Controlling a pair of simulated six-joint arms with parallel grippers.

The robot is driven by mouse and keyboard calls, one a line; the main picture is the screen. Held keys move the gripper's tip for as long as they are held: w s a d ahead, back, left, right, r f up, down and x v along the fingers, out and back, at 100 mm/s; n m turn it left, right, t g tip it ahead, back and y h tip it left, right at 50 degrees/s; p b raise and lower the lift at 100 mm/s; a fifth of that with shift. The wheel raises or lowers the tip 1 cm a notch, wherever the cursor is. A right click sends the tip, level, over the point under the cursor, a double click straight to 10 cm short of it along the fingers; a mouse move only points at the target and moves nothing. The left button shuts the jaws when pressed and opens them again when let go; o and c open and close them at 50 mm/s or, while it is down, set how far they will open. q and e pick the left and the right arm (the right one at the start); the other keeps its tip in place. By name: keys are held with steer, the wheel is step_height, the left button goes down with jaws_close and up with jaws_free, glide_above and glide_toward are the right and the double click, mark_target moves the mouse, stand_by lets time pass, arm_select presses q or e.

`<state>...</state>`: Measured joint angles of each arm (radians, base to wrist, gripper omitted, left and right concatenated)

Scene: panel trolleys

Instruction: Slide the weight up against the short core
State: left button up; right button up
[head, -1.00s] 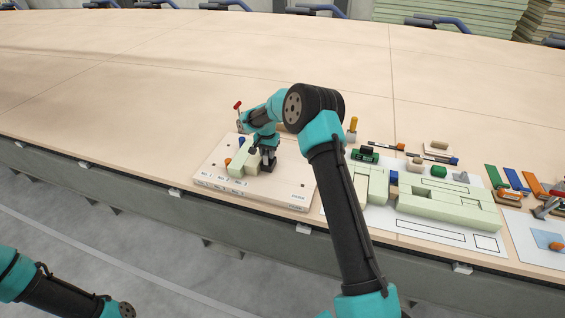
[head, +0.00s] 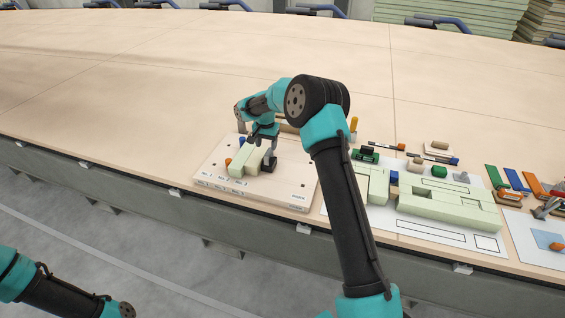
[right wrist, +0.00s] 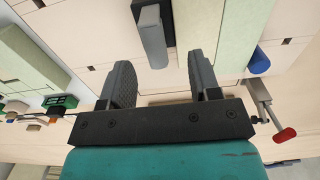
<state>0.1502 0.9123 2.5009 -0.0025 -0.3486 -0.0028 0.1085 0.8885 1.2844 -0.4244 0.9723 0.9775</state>
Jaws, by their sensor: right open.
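The weight, a black block with a grey upright handle (head: 271,160), stands upright on the pale board (head: 290,188). The weight's handle also shows in the right wrist view (right wrist: 153,38). A pale cream and green core block (head: 240,168) lies just left of it; in the right wrist view the cream strip (right wrist: 196,22) runs right alongside the weight, with no clear gap. I cannot tell whether they touch. My right gripper (right wrist: 160,70) is open, its fingers on either side of the handle's end, not closed on it. My left gripper is out of view.
An orange knob (head: 228,162) and a blue peg (head: 242,141) are near the block. A red-tipped lever (right wrist: 284,135) stands beyond. To the right lie green blocks (head: 445,208) and several small tools. The table's front edge is close to the board.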

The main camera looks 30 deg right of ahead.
step_height(320, 180, up, 12)
steer(key=shift+r, duration=0.2)
stand_by(0.5)
